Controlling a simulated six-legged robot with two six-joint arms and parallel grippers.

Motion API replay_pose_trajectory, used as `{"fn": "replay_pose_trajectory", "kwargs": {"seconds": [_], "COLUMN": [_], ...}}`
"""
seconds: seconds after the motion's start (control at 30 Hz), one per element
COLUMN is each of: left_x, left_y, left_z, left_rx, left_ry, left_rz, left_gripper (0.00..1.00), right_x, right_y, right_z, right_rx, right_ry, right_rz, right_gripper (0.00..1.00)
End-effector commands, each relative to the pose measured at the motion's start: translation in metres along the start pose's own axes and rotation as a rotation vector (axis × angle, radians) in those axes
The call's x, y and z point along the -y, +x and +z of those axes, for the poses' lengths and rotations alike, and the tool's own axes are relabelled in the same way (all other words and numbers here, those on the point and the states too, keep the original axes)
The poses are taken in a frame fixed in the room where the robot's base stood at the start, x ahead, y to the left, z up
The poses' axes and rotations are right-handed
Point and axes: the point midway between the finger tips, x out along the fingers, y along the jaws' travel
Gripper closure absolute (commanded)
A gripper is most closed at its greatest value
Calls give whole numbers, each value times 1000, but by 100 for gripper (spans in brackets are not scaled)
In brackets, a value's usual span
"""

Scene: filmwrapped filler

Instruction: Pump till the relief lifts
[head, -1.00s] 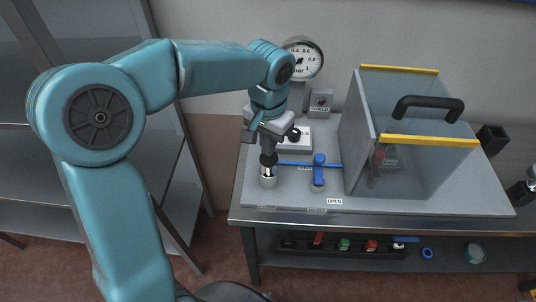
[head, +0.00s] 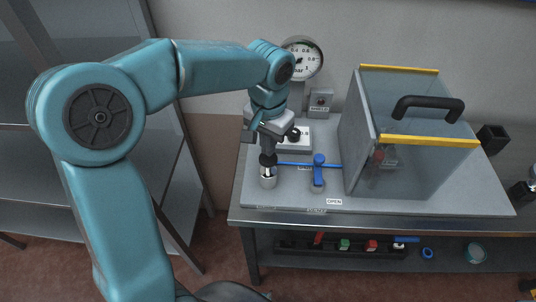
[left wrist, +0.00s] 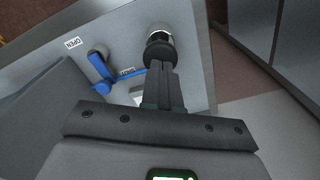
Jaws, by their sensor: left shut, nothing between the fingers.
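The hand pump (head: 268,181) is a short grey cylinder at the panel's front left, with a black knob (head: 267,160) on top. My left gripper (head: 268,150) points down at the knob, shut and empty. In the left wrist view, the closed fingertips (left wrist: 161,66) meet or nearly meet the black knob (left wrist: 159,52); contact is not certain. A round dial gauge (head: 302,58) stands behind my arm; its reading is too small to tell. A blue lever valve (head: 318,173) stands right of the pump, near an OPEN label (head: 334,202). My right gripper is not in view.
A clear box (head: 430,165) with yellow edges and a black handle (head: 428,103) covers the panel's right part. A grey labelled box (head: 320,101) stands at the back. Several coloured parts lie on the shelf below. A metal rack (head: 185,190) stands at left.

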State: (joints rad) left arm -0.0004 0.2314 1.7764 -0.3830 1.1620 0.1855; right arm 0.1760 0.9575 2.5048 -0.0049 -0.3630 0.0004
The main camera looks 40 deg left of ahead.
Motion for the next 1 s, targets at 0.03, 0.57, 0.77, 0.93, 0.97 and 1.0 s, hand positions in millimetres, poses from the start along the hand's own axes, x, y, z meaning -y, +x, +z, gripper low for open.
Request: {"fn": "replay_pose_trajectory", "kwargs": {"seconds": [0.03,0.57,0.77,0.93,0.97,1.0], "left_x": [0,0,0,0,0,0], "left_y": [0,39,42,22,18,11], "left_z": [0,0,0,0,0,0], "left_rx": [0,1,1,1,1,1], "left_ry": [0,-1,0,0,0,0], "left_rz": [0,0,0,0,0,0], "left_gripper": [100,100,100,100,100,100], "right_x": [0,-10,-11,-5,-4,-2], "right_y": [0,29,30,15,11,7], "right_z": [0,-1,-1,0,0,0], "right_rx": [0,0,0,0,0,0], "right_ry": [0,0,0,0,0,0], "right_rz": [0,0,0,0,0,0], "right_gripper": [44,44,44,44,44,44]}}
